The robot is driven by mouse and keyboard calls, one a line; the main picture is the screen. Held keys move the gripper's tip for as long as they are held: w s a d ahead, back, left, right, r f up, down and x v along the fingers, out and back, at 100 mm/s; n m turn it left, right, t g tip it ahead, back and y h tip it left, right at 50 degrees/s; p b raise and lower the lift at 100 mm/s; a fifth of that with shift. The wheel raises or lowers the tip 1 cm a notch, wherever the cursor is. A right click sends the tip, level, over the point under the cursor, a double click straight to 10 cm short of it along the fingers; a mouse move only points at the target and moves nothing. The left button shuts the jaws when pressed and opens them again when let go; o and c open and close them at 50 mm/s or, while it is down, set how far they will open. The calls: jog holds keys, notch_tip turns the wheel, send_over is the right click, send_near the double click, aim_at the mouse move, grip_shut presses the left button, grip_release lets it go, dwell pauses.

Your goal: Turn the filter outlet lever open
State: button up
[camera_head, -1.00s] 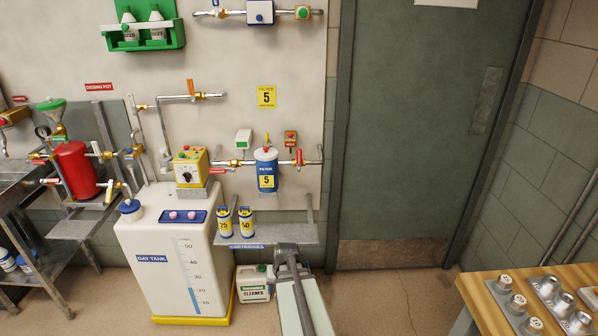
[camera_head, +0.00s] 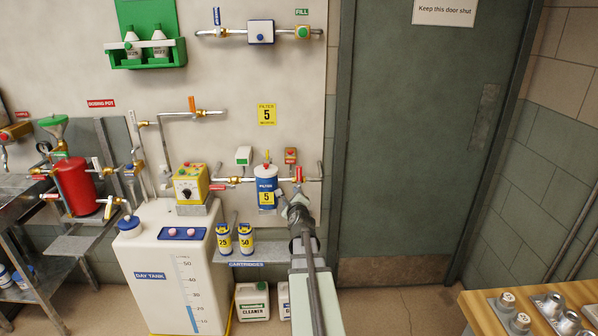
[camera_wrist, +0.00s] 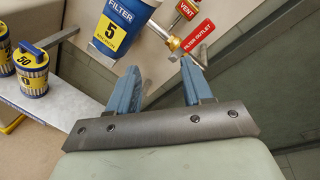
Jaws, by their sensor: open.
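The blue and white filter canister (camera_head: 266,185) with a yellow 5 label hangs on the wall pipe. To its right, a small red lever (camera_head: 298,174) stands about upright at the brass outlet valve. In the wrist view, a red FILTER OUTLET tag (camera_wrist: 199,39) is beside the brass fitting (camera_wrist: 174,42).
Two yellow and blue cartridges (camera_head: 234,240) stand on a shelf (camera_head: 272,249) left of my arm. The day tank (camera_head: 165,265) is at left, a closed door (camera_head: 415,150) at right, and a wooden bench (camera_head: 480,305) at lower right.

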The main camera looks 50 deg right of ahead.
aim_at(299, 171)
notch_tip(299, 171, up, 4)
jog(key=s+d+m+h, duration=0.2)
jog(key=d+m+h, duration=0.1)
jog(key=m, duration=0.8)
jog(key=x, duration=1.3)
jog(key=shift+w+f, duration=0.1)
jog(key=shift+w, duration=0.4)
jog(key=shift+c, duration=0.5)
grip_shut()
